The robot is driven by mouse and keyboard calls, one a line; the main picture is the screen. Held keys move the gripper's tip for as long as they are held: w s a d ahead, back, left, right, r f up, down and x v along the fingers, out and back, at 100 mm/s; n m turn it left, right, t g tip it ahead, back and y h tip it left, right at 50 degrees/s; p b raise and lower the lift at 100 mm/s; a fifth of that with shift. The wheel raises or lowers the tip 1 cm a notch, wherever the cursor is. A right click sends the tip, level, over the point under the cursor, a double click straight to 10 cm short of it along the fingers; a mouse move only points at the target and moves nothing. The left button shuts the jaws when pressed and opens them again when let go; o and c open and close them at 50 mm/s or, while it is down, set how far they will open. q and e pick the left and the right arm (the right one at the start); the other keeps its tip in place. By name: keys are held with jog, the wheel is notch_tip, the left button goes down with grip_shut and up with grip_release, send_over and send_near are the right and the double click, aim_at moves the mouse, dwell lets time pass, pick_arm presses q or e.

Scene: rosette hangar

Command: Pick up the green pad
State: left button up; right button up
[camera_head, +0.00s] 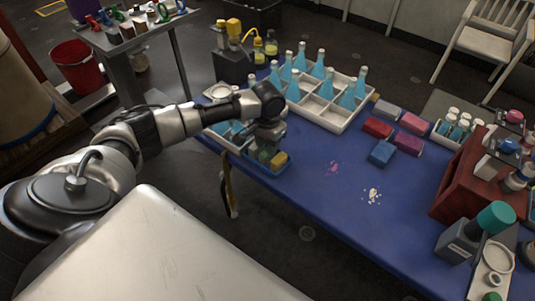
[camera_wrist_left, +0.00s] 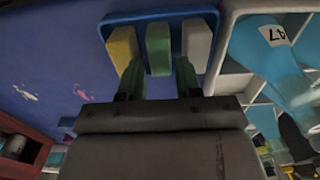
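The green pad (camera_wrist_left: 158,48) stands in a small blue tray (camera_wrist_left: 112,18), between a yellow pad (camera_wrist_left: 123,47) and a pale grey pad (camera_wrist_left: 196,40). My left gripper (camera_wrist_left: 159,74) is open, with its fingertips at the tray on either side of the green pad. Narrow gaps show between fingers and pad. In the head view the left gripper (camera_head: 264,143) is above the blue tray (camera_head: 272,173) at the table's near edge. The yellow pad (camera_head: 279,159) shows there, and the gripper partly hides the other pads. My right gripper is in neither view.
A white divided crate (camera_head: 322,113) with several blue bottles stands behind the tray. Red, grey and blue blocks (camera_head: 383,152) lie to the right. A dark red rack (camera_head: 465,180) stands at the far right. The blue table (camera_head: 320,205) is clear in the middle, apart from small spills.

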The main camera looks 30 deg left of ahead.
pick_arm(q)
jog(key=shift+f, duration=1.35)
jog(key=c, duration=0.6)
jog(key=shift+r, duration=0.1)
jog(key=shift+r, duration=0.55)
notch_tip(320, 180, up, 3)
jog(key=shift+w+f, duration=0.1)
jog(key=d+r, duration=0.2)
jog(key=d, duration=0.2)
jog(key=d+r, duration=0.2)
jog(key=d, duration=0.2)
jog(key=d+r, duration=0.3)
jog(key=shift+d, duration=0.4)
